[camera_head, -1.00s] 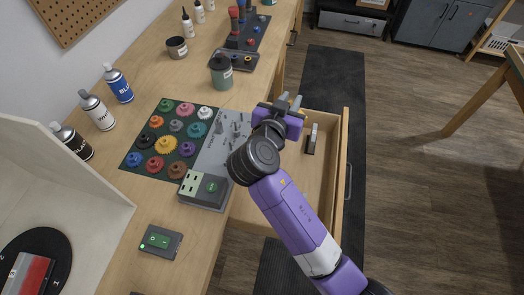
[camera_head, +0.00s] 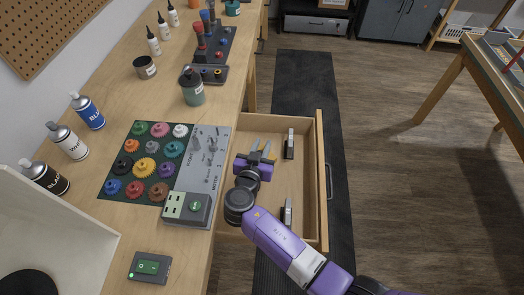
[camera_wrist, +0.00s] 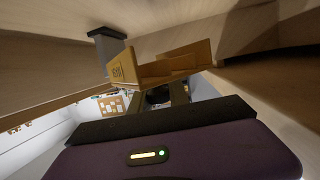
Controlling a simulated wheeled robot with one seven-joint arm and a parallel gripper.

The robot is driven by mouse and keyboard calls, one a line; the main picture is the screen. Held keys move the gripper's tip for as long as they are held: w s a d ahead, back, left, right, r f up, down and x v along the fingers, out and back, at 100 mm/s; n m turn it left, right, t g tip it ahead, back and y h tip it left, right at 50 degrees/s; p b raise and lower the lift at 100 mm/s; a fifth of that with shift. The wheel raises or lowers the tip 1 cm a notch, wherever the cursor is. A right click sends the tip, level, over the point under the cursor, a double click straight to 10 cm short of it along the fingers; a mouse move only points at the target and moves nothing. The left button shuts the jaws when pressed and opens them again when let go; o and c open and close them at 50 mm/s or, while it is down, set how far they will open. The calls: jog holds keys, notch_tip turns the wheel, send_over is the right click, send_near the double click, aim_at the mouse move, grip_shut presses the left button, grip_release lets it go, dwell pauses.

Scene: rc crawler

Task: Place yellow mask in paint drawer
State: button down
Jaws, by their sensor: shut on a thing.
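My gripper (camera_head: 262,150) is over the open wooden drawer (camera_head: 302,180), low and seemingly within its walls, pointing toward its far end. In the wrist view, a yellow-tan angular piece with a small dark label, the yellow mask (camera_wrist: 165,67), sits at the fingertips (camera_wrist: 168,94). My gripper is shut on it. In the head view the mask is mostly hidden by the fingers and too small to make out. I cannot tell whether it touches the drawer floor.
Two dark-and-white items, one farther (camera_head: 289,144) and one nearer (camera_head: 286,212), lie in the drawer's right half. The workbench to the left holds a grey panel (camera_head: 203,165), a mat of coloured gears (camera_head: 112,183) and a jar (camera_head: 191,88). Open floor lies right of the drawer.

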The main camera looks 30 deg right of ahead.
notch_tip(320, 180, down, 3)
jog(key=shift+f, duration=0.15)
jog(key=shift+f+b, duration=0.6)
jog(key=shift+b, duration=0.5)
jog(key=c, duration=1.3)
grip_release()
jog(key=shift+o, duration=0.2)
jog(key=shift+r, duration=0.1)
jog(key=r+p, duration=0.1)
jog(key=p, duration=0.1)
jog(key=shift+r+p, duration=0.35)
jog(key=shift+p, duration=0.05)
jog(key=v, duration=0.2)
jog(key=b+v, duration=0.1)
jog(key=v, duration=0.2)
jog(key=b+v, duration=0.1)
jog(key=v, duration=0.1)
jog(key=shift+s+a+f, duration=0.2)
jog(key=shift+f, duration=0.05)
